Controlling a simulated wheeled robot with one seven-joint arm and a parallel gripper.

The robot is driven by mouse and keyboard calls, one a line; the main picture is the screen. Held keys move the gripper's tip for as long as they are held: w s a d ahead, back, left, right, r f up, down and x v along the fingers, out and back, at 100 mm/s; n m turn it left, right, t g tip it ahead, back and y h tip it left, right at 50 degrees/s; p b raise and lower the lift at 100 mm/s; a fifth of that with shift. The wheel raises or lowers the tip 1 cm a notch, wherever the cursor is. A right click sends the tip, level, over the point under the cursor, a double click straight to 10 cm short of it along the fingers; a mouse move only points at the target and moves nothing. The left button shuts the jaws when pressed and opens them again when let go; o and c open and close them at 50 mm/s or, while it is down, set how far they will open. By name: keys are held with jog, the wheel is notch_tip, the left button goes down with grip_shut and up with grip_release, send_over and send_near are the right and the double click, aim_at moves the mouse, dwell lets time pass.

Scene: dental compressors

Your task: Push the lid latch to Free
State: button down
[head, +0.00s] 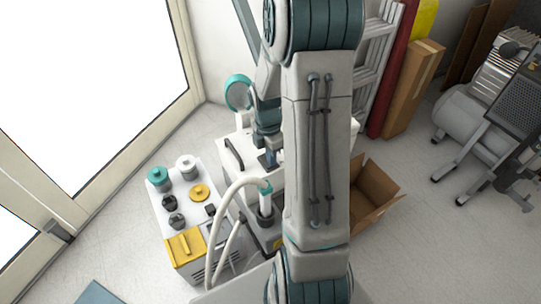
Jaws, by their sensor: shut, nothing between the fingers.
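A white cabinet (232,142) with a dark handle (234,155) on its top stands in the middle of the head view, partly behind my arm. My gripper (268,163) is small and dark in this view, just right of the handle and over the cabinet's top. Its fingers look closed, with nothing seen between them. I cannot tell whether it touches the cabinet. I cannot make out the lid latch or its setting; my arm hides part of the cabinet top.
A white unit (205,222) with several knobs and a yellow panel stands at left. A white hose (222,205) arches beside it. An open cardboard box (375,190) lies right of my arm. A compressor (470,118) stands far right. Floor between is clear.

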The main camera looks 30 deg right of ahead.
jog(key=shift+w+r+p, duration=0.25)
jog(key=shift+w+p, duration=0.2)
jog(key=shift+w, duration=0.3)
jog(key=shift+r, duration=0.15)
notch_tip(320, 180, up, 14)
jog(key=s+p, duration=0.1)
jog(key=p, duration=0.5)
jog(key=shift+s+f+p, duration=0.2)
jog(key=shift+s+p, duration=0.15)
jog(key=shift+p, duration=0.05)
jog(key=s+a+r+m+t+p, duration=0.1)
jog(key=s+a+r+m+p, duration=0.3)
jog(key=r, duration=0.6)
jog(key=s+a+r+m+t+p, duration=0.1)
jog(key=s+a+r+m+p, duration=0.3)
jog(key=r+m+p, duration=0.4)
jog(key=s+a+r+m+t+p, duration=0.2)
jog(key=s+a+r+m+p, duration=0.2)
jog(key=r, duration=0.7)
jog(key=m+p, duration=0.2)
jog(key=shift+s+r+m, duration=0.25)
jog(key=shift+r+m, duration=0.1)
jog(key=shift+m, duration=0.05)
